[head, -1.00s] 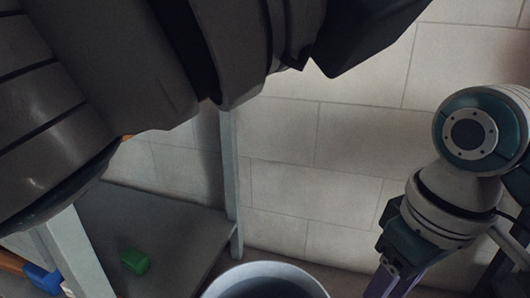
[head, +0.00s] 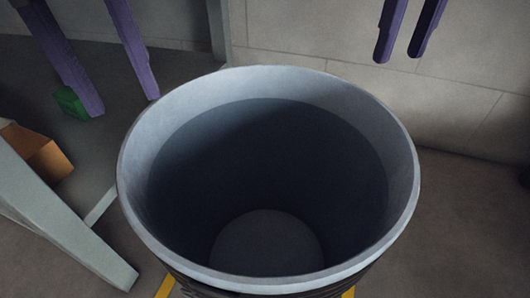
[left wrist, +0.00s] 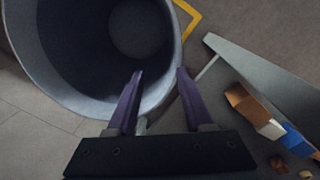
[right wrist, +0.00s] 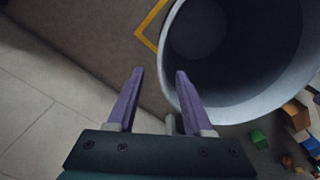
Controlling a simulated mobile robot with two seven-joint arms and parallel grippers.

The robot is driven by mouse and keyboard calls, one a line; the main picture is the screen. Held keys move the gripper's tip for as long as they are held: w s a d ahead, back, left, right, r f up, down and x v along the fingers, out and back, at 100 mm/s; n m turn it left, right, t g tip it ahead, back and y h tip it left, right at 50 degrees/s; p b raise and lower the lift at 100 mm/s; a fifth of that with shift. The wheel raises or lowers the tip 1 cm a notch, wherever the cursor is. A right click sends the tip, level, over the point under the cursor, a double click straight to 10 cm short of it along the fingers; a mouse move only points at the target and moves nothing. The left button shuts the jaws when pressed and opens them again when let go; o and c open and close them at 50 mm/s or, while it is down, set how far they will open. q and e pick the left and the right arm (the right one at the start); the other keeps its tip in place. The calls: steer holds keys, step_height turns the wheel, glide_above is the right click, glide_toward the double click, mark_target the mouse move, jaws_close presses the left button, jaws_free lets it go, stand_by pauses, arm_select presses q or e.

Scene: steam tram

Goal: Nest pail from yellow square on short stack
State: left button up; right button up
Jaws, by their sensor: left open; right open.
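The pail (head: 145,150) is large, upright and open-topped, with a pale grey rim and a darker inside that looks empty. It stands over yellow floor lines (head: 166,287), mostly hidden beneath it. My left gripper (head: 124,104) is open, left of the rim in the head view. In the left wrist view the pail (left wrist: 60,82) shows behind its fingers, and the rim passes between them. My right gripper (head: 399,58) is open, beyond the rim at upper right. In the right wrist view the pail (right wrist: 295,82) lies at right, behind one fingertip. No stack is recognisable.
A grey frame leg (head: 65,225) stands close on the pail's left. An orange-brown block (head: 38,150) and a green block (head: 70,103) lie behind it. A blue block (left wrist: 293,139) shows in the left wrist view.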

mark_target(125, 153)
steer(key=shift+w, duration=0.1)
arm_select(q)
steer(key=shift+s+a+y, duration=0.5)
steer(key=shift+s+a, duration=0.2)
steer(key=shift+a, duration=0.35)
arm_select(e)
steer(key=shift+s+d+f, duration=0.1)
steer(key=shift+s+f, duration=0.1)
steer(key=shift+s, duration=0.85)
arm_select(q)
steer(key=shift+w+a+f, duration=0.1)
steer(key=shift+w+f, duration=0.1)
steer(key=shift+w, duration=0.15)
arm_select(e)
steer(key=shift+w+f, duration=0.15)
steer(key=shift+w, duration=0.2)
arm_select(q)
steer(key=shift+w+f, duration=0.1)
steer(key=shift+f, duration=0.3)
arm_select(e)
steer(key=shift+w+f, duration=0.1)
steer(key=shift+f, duration=0.25)
arm_select(q)
step_height(125, 153, down, 9)
steer(key=shift+r, duration=0.15)
arm_select(e)
step_height(125, 153, down, 9)
steer(key=shift+r, duration=0.1)
